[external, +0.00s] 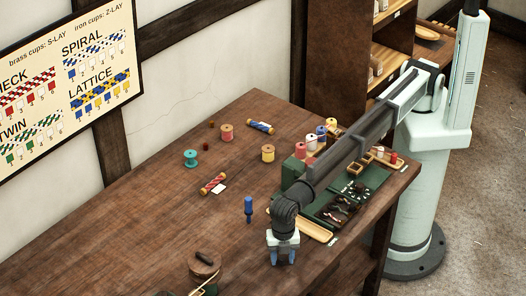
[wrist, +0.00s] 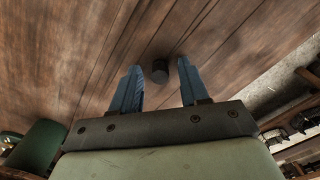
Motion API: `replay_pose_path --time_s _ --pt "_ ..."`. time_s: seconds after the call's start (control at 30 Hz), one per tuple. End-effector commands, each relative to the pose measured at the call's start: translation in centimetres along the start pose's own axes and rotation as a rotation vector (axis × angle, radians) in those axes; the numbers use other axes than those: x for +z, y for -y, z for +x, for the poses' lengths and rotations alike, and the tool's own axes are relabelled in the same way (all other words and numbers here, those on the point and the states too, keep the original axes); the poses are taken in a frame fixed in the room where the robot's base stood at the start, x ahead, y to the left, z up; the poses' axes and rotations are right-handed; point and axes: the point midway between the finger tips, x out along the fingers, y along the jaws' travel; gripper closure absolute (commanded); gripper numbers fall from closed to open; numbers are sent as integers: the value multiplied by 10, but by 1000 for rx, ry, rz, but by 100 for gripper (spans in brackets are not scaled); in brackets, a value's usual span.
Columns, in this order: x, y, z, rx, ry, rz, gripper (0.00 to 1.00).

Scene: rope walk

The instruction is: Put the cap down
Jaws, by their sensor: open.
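My gripper (external: 284,258) points down over the front part of the wooden table. Its two blue fingers are spread apart in the wrist view (wrist: 156,88). A small dark round piece (wrist: 160,71), probably the cap, shows between the fingertips, with a gap on both sides. It appears to be on the table top, but its exact height is hard to tell. I cannot make it out in the external view, where the gripper likely hides it.
A blue upright piece (external: 249,208) stands behind my gripper. A round wooden piece with a dark top (external: 205,262) is to the left. Several spools, including a teal one (external: 190,158), stand farther back. A green tool tray (external: 338,208) is at the right. Bare table (external: 130,215) lies left.

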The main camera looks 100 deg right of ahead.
Motion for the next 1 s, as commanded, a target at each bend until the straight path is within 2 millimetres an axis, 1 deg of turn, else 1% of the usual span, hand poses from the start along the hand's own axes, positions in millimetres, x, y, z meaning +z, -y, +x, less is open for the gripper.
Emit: replay_pose_path --time_s 0.17,0.27,0.5,0.7,0.9,1.0 --pt "0 0 -8 0 0 0 55" --pt "0 0 -21 1 -1 0 55" --pt "-1 0 -66 1 -2 0 55" --pt "0 0 -99 1 -1 0 55" --pt "0 0 -118 1 -1 0 55" --pt "0 0 -122 0 0 0 55"
